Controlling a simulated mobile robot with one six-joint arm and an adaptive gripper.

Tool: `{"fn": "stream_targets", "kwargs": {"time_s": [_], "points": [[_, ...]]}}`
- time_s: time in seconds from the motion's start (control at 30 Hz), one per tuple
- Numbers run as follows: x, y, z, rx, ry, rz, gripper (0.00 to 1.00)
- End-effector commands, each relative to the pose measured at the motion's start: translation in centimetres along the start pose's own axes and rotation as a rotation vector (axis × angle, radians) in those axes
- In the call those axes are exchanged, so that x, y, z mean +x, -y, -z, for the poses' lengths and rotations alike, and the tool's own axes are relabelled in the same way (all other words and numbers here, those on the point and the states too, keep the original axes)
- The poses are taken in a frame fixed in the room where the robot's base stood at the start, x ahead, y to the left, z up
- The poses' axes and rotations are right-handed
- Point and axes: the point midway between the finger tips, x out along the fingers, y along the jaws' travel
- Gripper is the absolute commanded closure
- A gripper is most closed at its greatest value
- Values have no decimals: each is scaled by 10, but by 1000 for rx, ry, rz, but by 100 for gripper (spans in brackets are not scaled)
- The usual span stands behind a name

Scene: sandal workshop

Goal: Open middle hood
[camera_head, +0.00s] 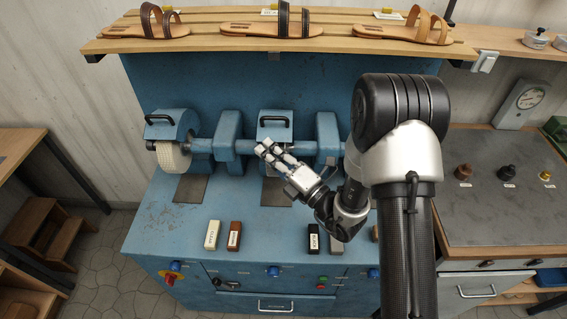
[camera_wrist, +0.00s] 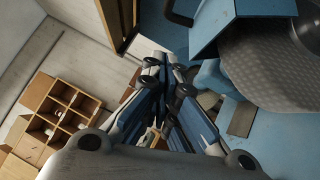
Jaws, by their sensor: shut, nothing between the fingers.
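The middle hood (camera_head: 275,131) is a blue cover on the blue grinding machine, with a black handle (camera_head: 274,119) on its upper face. It looks lowered; my gripper and wrist hide part of the area below it. My gripper (camera_head: 261,151) is shut and empty, just in front of and below the hood, apart from the handle. In the wrist view my gripper's fingers (camera_wrist: 160,70) are together. To their right are a blue hood (camera_wrist: 222,18), part of a black handle (camera_wrist: 178,12) and a grey wheel (camera_wrist: 268,65); I cannot tell for sure which hood this is.
A left hood (camera_head: 172,127) with its own handle stands over a pale wheel (camera_head: 172,158). A wooden shelf (camera_head: 215,44) with sandals overhangs the machine. Labelled blocks (camera_head: 234,235) lie on the front ledge. A grey-topped bench (camera_head: 500,215) stands at right.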

Motion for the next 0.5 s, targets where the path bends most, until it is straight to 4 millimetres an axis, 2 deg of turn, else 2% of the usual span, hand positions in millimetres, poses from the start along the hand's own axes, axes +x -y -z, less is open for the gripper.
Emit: {"fn": "stream_targets", "kwargs": {"time_s": [0.07, 0.2, 0.5], "points": [[16, -1, 1, -2, -3, -5, 100], [30, -1, -18, -3, 2, -3, 100], [40, 0, -29, 0, 1, 1, 100]]}}
